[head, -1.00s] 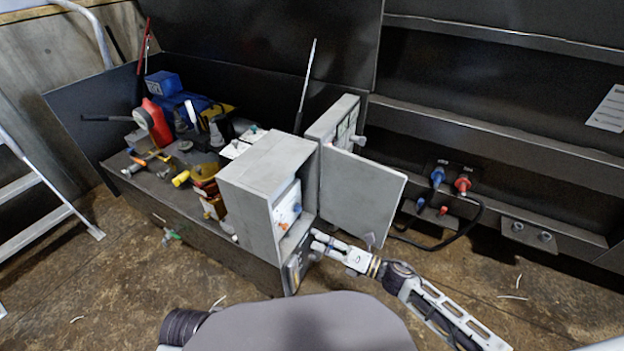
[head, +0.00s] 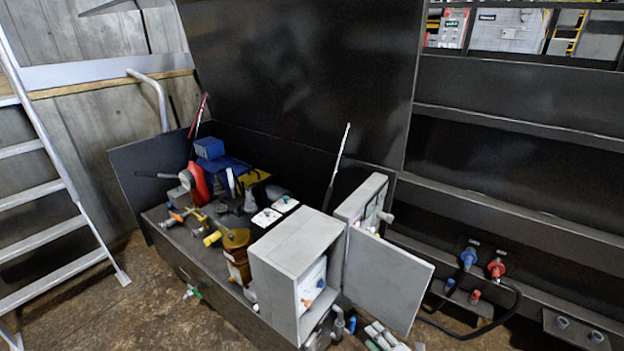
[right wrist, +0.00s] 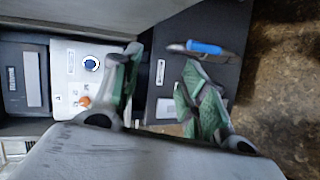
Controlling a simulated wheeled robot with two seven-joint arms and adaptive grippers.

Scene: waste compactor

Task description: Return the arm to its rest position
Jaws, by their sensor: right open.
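My right gripper (head: 375,335) shows at the bottom edge of the head view, just below the open grey control box (head: 280,265). Most of its arm is out of the picture. In the right wrist view my right gripper (right wrist: 158,85) has its two green-grey fingers apart with nothing between them. Behind the fingers is the box's pale panel (right wrist: 68,75) with a blue knob (right wrist: 91,63) and an orange knob (right wrist: 84,101). A small blue part (right wrist: 205,47) lies near the right finger; I cannot tell whether they touch. My left gripper is not in view.
The box's grey door (head: 390,280) stands open to the right. Blue and red connectors (head: 468,257) with a black cable are on the dark wall at right. A bench (head: 190,250) with several valves is left of the box. A ladder (head: 50,235) stands at far left.

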